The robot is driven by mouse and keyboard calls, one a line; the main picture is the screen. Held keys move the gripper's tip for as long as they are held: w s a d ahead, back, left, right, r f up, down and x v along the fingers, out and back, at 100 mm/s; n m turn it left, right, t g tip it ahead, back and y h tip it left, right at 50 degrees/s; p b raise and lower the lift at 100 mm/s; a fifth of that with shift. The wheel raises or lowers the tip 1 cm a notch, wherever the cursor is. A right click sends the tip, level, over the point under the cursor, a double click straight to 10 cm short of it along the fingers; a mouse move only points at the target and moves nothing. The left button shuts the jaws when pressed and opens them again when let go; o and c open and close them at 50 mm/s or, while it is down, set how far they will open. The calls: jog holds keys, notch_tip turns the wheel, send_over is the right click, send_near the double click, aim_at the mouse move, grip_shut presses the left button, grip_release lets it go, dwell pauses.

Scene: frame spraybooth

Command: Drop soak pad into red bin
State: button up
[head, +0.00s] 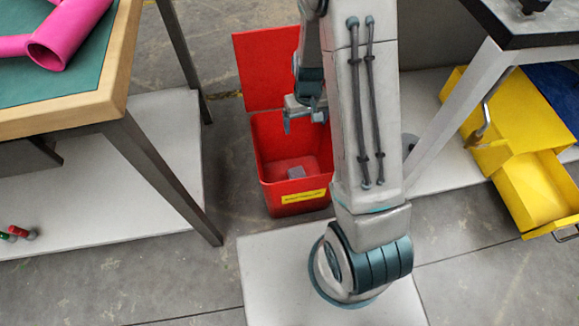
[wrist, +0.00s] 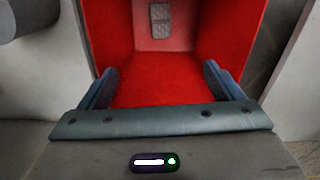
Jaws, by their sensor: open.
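The red bin (head: 262,150) stands on the floor with its lid up at the back and a yellow label on its front. A small grey pad, which looks like the soak pad (head: 296,172), lies inside on the bin's floor. In the wrist view the grey pad (wrist: 160,20) shows at the top, inside the red walls of the bin (wrist: 228,35). My gripper (head: 303,120) is over the bin's opening, above and apart from the pad. In the wrist view my gripper (wrist: 160,88) has its two fingers wide apart with nothing between them.
A wood-edged table with a green top (head: 75,80) and a pink pipe (head: 68,35) stands at left. A yellow cabinet (head: 515,130) with an open drawer (head: 540,190) is at right, beside a dark-topped table (head: 530,30). Floor is clear between the left table and the bin.

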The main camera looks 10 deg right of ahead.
notch_tip(320, 180, up, 10)
jog(key=p, duration=0.3)
jog(key=shift+r, duration=0.15)
